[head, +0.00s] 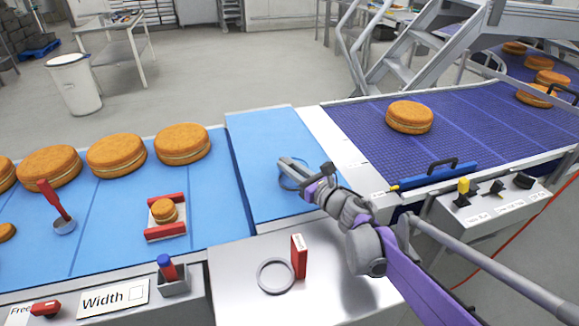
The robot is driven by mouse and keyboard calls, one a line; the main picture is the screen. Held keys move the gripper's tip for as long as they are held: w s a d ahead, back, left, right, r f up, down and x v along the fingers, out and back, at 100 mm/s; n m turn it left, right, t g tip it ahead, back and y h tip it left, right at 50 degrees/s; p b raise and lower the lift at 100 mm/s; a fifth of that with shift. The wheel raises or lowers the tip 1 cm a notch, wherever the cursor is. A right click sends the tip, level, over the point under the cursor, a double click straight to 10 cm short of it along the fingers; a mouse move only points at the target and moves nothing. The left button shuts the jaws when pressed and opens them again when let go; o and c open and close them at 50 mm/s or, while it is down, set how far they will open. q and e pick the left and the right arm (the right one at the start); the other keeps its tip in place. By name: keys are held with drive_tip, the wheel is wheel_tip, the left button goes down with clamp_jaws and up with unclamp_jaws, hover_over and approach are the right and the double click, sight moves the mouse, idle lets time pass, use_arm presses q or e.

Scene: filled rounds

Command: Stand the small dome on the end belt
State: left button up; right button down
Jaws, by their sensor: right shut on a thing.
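My right gripper (289,168) reaches in from the lower right over the short light blue belt (265,135). It is shut on a small, see-through round thing (285,184), which looks like the small dome. Only its thin bluish outline shows, partly hidden by the fingers. I cannot tell whether it touches the belt. The short belt, which may be the end belt, is otherwise bare. My left gripper is not in view.
Large round cakes (183,144) line the left belt. A small cake (163,210) sits between red blocks there. A grey ring (261,284) and a red block (299,257) are on the metal table. Another cake (410,117) sits on the dark blue mesh belt (470,119).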

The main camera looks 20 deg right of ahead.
drive_tip(key=shift+f, duration=0.15)
drive_tip(key=c, duration=0.8)
unclamp_jaws()
drive_tip(key=shift+r, duration=0.25)
drive_tip(key=v, duration=1.2)
drive_tip(key=shift+f, duration=0.1)
